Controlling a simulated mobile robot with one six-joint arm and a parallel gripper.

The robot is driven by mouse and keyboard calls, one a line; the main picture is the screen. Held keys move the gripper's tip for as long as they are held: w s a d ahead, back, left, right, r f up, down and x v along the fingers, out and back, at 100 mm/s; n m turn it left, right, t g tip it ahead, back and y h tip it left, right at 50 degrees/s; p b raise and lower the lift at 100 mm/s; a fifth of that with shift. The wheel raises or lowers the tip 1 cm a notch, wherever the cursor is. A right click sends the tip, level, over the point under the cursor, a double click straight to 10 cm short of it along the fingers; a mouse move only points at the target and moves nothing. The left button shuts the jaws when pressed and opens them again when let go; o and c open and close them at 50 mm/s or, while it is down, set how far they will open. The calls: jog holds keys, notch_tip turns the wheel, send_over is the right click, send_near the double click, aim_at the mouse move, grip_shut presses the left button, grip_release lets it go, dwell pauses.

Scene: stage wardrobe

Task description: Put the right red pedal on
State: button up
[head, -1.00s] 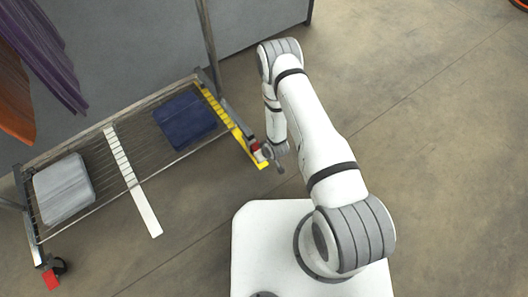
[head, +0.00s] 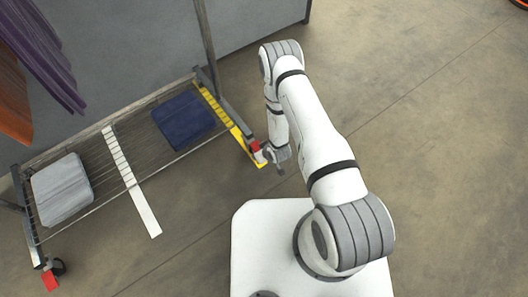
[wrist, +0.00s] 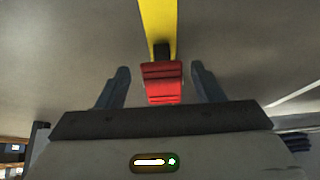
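The right red pedal (head: 255,146) is at the near right corner of the wheeled rack, at the front end of a yellow strip. In the wrist view the red pedal (wrist: 163,82) lies between my two dark fingers, with a visible gap on each side. My gripper (wrist: 161,70) is open and appears not to touch it. In the head view my gripper (head: 266,155) is right beside the pedal, and my wrist partly covers that corner. Whether the pedal is up or pressed down cannot be told.
Another red pedal (head: 49,280) is at the rack's left caster. The rack's wire shelf holds a blue folded stack (head: 184,121) and a grey one (head: 62,190). Floor to the right is clear.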

jog(key=shift+s+r, duration=0.1)
jog(key=p+v, duration=0.3)
jog(key=v, duration=0.4)
jog(key=shift+d+r, duration=0.15)
jog(key=shift+r, duration=0.05)
dwell(0.4)
